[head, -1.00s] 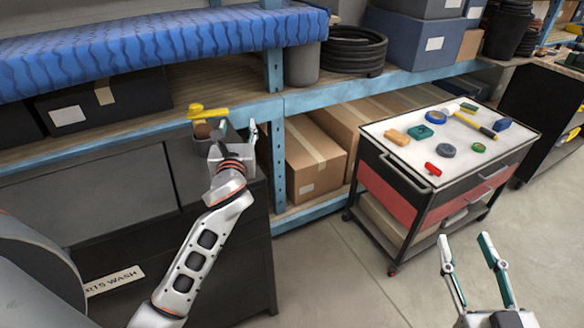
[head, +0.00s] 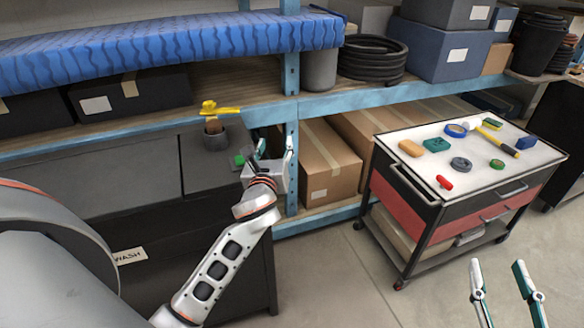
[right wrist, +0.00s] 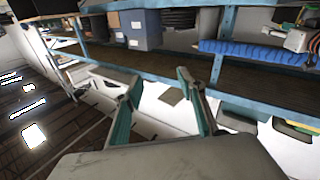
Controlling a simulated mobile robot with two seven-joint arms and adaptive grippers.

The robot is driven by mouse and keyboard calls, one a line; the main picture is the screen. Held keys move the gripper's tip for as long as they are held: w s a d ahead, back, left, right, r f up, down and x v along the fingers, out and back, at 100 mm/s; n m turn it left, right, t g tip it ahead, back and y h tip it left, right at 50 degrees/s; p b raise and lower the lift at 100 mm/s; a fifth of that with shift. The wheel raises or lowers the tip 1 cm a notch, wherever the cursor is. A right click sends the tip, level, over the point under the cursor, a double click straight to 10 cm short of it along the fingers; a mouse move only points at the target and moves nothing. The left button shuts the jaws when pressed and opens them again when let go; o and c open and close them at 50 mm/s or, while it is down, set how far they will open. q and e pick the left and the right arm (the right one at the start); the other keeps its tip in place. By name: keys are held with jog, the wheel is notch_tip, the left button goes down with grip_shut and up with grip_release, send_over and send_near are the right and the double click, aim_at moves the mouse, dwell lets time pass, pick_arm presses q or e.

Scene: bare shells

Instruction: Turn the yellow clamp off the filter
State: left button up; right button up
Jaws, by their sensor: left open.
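The yellow clamp (head: 222,110) sits on top of the brownish filter (head: 213,126). The filter stands upright in a dark grey round holder (head: 217,141) on the grey parts-wash cabinet. The clamp's handle points right. My left gripper (head: 268,154) is open and empty, right of and lower in the picture than the clamp, apart from it. My right gripper (head: 501,272) is open and empty over the floor at the lower right. Its two spread fingers also show in the right wrist view (right wrist: 158,98).
A small green piece (head: 239,160) lies on the cabinet beside my left gripper. A blue shelf post (head: 291,100) stands just behind that gripper. A trolley (head: 470,189) with several small tools stands to the right. The floor before it is clear.

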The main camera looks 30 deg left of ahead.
pick_arm(q)
jog(key=shift+n+h, duration=0.7)
jog(key=shift+n, duration=0.1)
jog(key=d+f, duration=0.1)
jog(key=f, duration=0.1)
jog(key=s+d+f, duration=0.1)
jog(key=d+f, duration=0.1)
jog(key=shift+d+f, duration=0.1)
jog(key=shift+f, duration=0.15)
pick_arm(e)
jog(key=shift+d+f, duration=0.25)
jog(key=shift+d, duration=0.45)
